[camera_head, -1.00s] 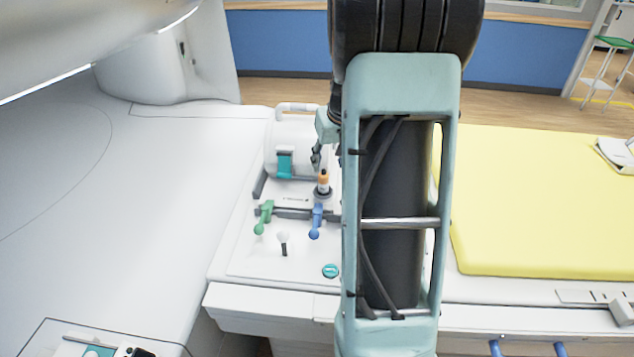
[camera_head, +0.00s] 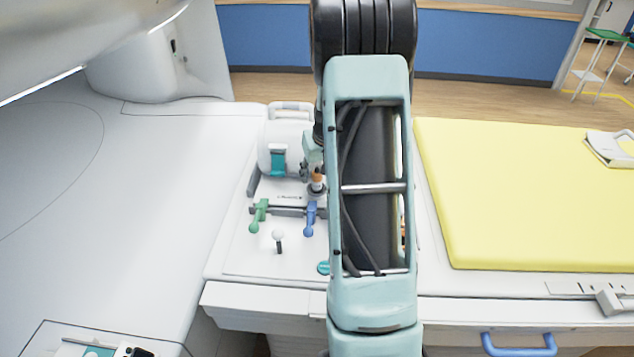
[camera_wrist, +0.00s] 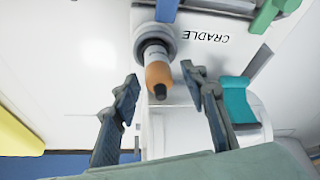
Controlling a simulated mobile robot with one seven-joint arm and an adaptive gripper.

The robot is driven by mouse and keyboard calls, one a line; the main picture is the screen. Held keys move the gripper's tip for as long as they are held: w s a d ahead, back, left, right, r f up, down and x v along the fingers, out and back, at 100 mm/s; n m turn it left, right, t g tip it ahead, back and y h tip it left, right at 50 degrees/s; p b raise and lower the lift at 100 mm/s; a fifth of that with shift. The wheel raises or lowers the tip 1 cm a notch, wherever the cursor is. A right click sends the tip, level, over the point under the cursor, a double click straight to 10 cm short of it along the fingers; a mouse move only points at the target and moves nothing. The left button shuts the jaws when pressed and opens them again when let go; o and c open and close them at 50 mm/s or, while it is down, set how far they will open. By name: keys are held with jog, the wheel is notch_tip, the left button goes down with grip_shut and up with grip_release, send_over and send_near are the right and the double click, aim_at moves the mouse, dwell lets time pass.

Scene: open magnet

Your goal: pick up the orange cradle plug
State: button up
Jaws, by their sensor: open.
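The orange cradle plug (camera_wrist: 158,73) shows in the wrist view with an orange body, a dark tip and a white collar, seated in a grey round socket beside the printed word CRADLE. My gripper (camera_wrist: 159,85) is open, with one finger on each side of the plug's orange end. I cannot tell if either finger touches it. In the head view the plug (camera_head: 316,181) stands upright on the white panel, close to my gripper (camera_head: 309,167), which is partly hidden by my arm.
A green lever (camera_head: 259,214) and a blue lever (camera_head: 310,215) stand in front of the plug. A white cylinder with a teal latch (camera_head: 278,162) is behind left. A yellow mattress (camera_head: 540,190) lies to the right. The white surface at left is clear.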

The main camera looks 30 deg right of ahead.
grip_shut()
jog(key=shift+r, duration=0.15)
